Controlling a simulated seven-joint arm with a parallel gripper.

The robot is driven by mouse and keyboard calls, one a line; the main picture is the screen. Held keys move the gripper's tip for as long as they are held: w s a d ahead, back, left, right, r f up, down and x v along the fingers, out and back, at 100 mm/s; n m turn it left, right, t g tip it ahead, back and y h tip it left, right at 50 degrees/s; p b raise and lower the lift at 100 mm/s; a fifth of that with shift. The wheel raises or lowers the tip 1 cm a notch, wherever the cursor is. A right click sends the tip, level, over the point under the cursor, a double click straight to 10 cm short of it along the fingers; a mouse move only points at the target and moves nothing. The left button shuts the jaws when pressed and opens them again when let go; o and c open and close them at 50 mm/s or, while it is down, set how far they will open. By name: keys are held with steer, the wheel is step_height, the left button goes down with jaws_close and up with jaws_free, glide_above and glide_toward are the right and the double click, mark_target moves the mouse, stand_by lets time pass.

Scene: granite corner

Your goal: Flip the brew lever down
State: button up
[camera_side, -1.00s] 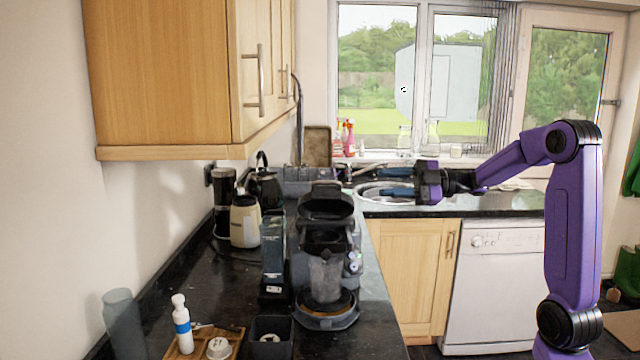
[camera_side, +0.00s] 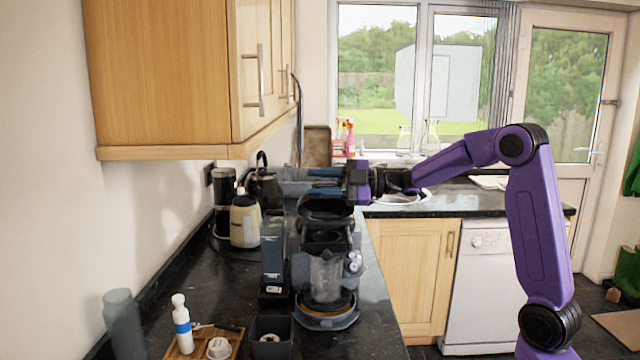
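The coffee machine (camera_side: 327,290) stands upright on the dark counter, with a clear jug (camera_side: 326,275) at its front. Its dark raised top (camera_side: 326,209) shows just under my gripper. A round grey knob (camera_side: 352,263) is on its right side. I cannot tell for sure which part is the brew lever. My gripper (camera_side: 285,181) reaches in from the right, pointing left, at the height of the machine's top. Its two fingers look apart with nothing between them. They cover the upper edge of the raised top; I cannot tell whether they touch it.
A slim dark box (camera_side: 273,250) stands close left of the machine. A cream jar (camera_side: 245,222), a grinder (camera_side: 224,200) and a kettle (camera_side: 264,190) are behind it. A wooden tray (camera_side: 235,340) and a black bin (camera_side: 271,350) are in front. The wall cabinet (camera_side: 170,75) hangs upper left.

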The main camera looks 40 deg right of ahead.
steer(key=shift+w+a, duration=0.1)
steer(key=shift+c, duration=0.3)
jaws_close()
